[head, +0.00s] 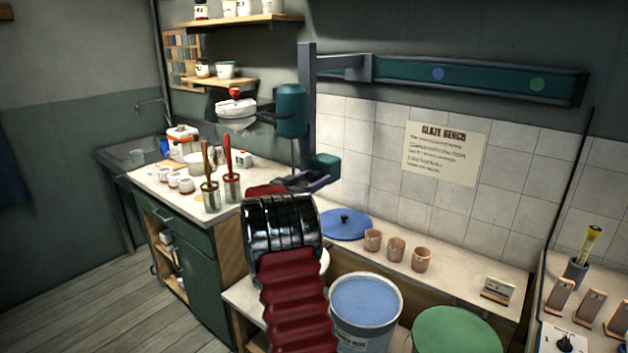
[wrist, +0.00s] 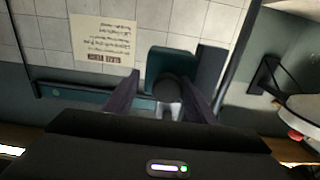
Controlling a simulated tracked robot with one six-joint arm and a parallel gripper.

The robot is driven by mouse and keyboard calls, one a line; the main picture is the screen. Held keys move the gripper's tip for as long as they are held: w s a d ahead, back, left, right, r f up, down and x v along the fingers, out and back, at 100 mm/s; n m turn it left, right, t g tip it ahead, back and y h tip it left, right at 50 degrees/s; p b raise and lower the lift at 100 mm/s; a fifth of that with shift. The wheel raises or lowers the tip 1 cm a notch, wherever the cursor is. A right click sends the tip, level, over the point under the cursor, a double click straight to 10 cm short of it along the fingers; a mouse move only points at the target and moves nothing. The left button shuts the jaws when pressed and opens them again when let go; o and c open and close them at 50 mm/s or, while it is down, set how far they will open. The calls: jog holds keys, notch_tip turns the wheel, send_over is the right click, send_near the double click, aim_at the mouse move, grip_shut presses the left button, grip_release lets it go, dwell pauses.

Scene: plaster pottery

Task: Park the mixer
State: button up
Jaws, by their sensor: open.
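The mixer has a teal motor (head: 291,110) on a dark upright post (head: 307,85). The post hangs at the left end of a teal wall rail (head: 480,78), which bears a blue dot and a green dot. A teal block (head: 325,166) sits at the post's lower end and also shows in the wrist view (wrist: 168,60). A dark round knob (wrist: 167,88) stands out from it. My gripper (head: 308,182) is open beside the block. In the wrist view its two fingers (wrist: 162,98) lie either side of the knob; I cannot tell whether they touch it.
A bucket of blue glaze (head: 366,296) and a green-topped one (head: 457,331) stand before the bench. On the bench are a blue lid (head: 345,225) and three clay cups (head: 396,249). Brushes in tins (head: 231,188) stand on the left counter.

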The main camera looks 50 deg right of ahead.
jog(key=a, duration=1.3)
jog(key=shift+a, duration=0.4)
